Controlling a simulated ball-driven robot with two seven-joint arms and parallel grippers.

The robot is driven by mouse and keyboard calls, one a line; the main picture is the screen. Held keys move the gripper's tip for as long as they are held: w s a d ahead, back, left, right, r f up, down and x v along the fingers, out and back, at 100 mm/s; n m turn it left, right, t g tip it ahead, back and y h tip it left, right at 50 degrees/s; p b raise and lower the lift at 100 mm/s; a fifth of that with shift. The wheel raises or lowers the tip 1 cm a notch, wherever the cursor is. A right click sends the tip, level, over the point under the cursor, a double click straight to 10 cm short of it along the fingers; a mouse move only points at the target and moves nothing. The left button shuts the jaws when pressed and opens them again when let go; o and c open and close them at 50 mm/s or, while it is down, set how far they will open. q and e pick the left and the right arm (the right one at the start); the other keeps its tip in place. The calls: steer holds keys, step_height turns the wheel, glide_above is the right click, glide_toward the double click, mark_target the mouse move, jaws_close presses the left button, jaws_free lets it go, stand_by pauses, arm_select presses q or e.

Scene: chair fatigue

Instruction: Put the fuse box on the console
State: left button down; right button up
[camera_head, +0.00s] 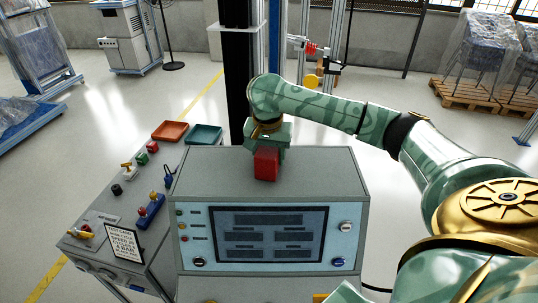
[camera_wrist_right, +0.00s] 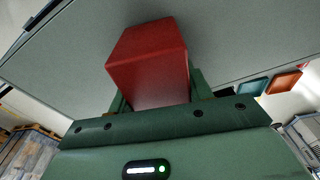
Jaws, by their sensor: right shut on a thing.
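The fuse box, a plain red block (camera_head: 266,165), is at the back middle of the grey console's top (camera_head: 322,170). My right gripper (camera_head: 268,148) reaches in from behind it and is shut on it. In the right wrist view the red block (camera_wrist_right: 150,62) sits between the green fingers of my right gripper (camera_wrist_right: 156,98), with the grey console top (camera_wrist_right: 235,45) behind it. I cannot tell whether the block's underside touches the top. The console's front carries a dark screen and several knobs. My left gripper is not in view.
A lower grey side bench (camera_head: 110,258) at left holds several small switches, a sign (camera_head: 123,242), an orange-red tray (camera_head: 170,131) and a teal tray (camera_head: 204,135). A dark column (camera_head: 238,80) stands behind the console. The console top is clear on both sides of the block.

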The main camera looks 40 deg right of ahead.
steer(key=o, duration=1.1)
steer(key=shift+r, duration=0.2)
steer(key=r+p, duration=0.1)
steer(key=r, duration=0.3)
steer(key=r+p, duration=0.1)
steer(key=r, duration=0.3)
steer(key=s+a+r+p, duration=0.1)
steer(key=r+p, duration=0.1)
steer(key=r, duration=0.1)
steer(key=shift+a+r, duration=0.1)
steer(key=shift+r, duration=0.3)
steer(key=shift+f, duration=0.1)
